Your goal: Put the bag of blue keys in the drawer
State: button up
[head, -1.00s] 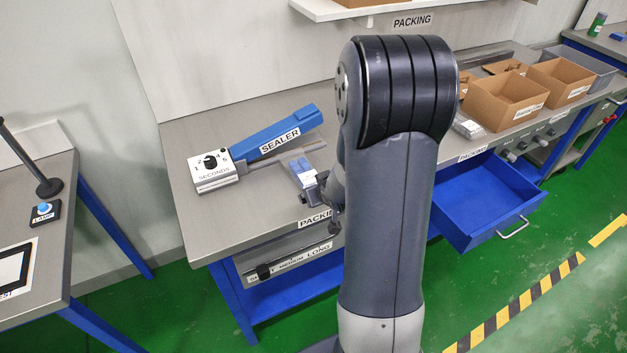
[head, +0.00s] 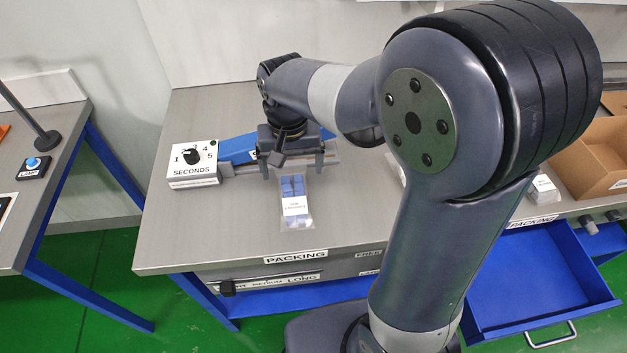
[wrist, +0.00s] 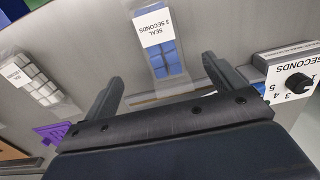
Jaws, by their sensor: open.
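The clear bag of blue keys (head: 292,187) lies on the packing bench near its front edge, with a white label reading "SEAL 3 SECONDS". It also shows in the wrist view (wrist: 166,60), between the lines of the two fingers. My gripper (head: 290,162) is open and empty, at the bag's far end by the sealer; its fingers also show in the wrist view (wrist: 161,70). I cannot tell whether they touch anything. The blue drawer (head: 530,275) stands pulled open under the bench at right; my arm hides part of it.
The sealer has a white dial box (head: 193,165) and a blue arm (head: 238,148), partly behind my gripper. A cardboard box (head: 600,160) stands at right. The bench's front left is clear.

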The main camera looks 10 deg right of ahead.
send_over(293, 194)
notch_tip(293, 194, down, 5)
jog(key=shift+s+r, duration=0.1)
jog(key=shift+f+p, duration=0.35)
jog(key=shift+f, duration=2.55)
jog(key=c, duration=1.3)
jog(key=shift+r, duration=0.1)
